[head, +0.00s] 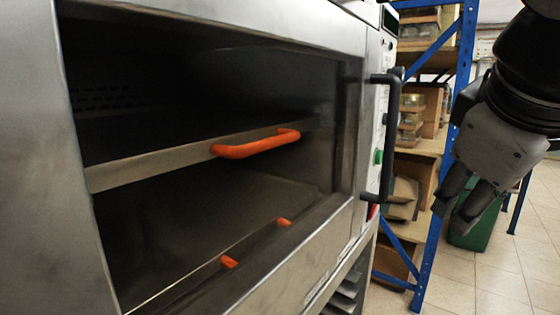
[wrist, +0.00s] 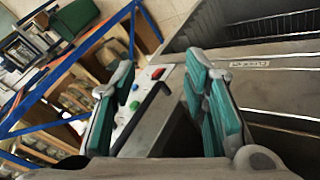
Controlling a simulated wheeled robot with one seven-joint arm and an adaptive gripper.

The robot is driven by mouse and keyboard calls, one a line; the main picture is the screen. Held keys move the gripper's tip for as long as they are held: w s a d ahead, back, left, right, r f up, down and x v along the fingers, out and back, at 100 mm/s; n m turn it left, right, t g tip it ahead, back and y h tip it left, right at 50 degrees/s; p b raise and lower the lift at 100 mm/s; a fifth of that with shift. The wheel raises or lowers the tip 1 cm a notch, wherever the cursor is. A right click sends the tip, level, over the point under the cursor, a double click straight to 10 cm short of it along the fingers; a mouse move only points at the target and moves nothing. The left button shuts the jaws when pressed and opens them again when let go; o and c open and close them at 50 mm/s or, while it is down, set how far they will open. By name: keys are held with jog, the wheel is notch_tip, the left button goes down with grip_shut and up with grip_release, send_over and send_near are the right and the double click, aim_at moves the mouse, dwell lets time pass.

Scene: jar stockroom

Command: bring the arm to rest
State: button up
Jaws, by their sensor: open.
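My gripper (head: 459,208) hangs at the right side of the head view, fingers pointing down and to the left. In the wrist view my gripper (wrist: 165,90) shows its two teal-padded fingers spread apart with nothing between them. It is in free air, to the right of the steel oven (head: 230,15) and apart from it in the head view. Part of my arm is cut off by the right edge of the head view.
An orange handle (head: 255,144) lies inside the dark oven opening. A black bar handle (head: 388,135) stands out from the oven's right side. Blue-framed shelving (head: 437,170) with jars and boxes is behind, and a green bin (head: 478,228) is on the floor. Tiled floor (head: 500,280) is clear at lower right.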

jog(key=s+a+f+m+g+y, duration=0.2)
jog(key=s+f+m+g+y, duration=0.4)
jog(key=s+f, duration=1.15)
notch_tip(320, 180, up, 23)
jog(key=w+n+t+h+p, duration=0.1)
jog(key=w+t+h+p, duration=0.1)
jog(key=p, duration=2.1)
jog(key=shift+t+h, duration=0.3)
jog(key=shift+t, duration=0.2)
jog(key=shift+d, duration=0.1)
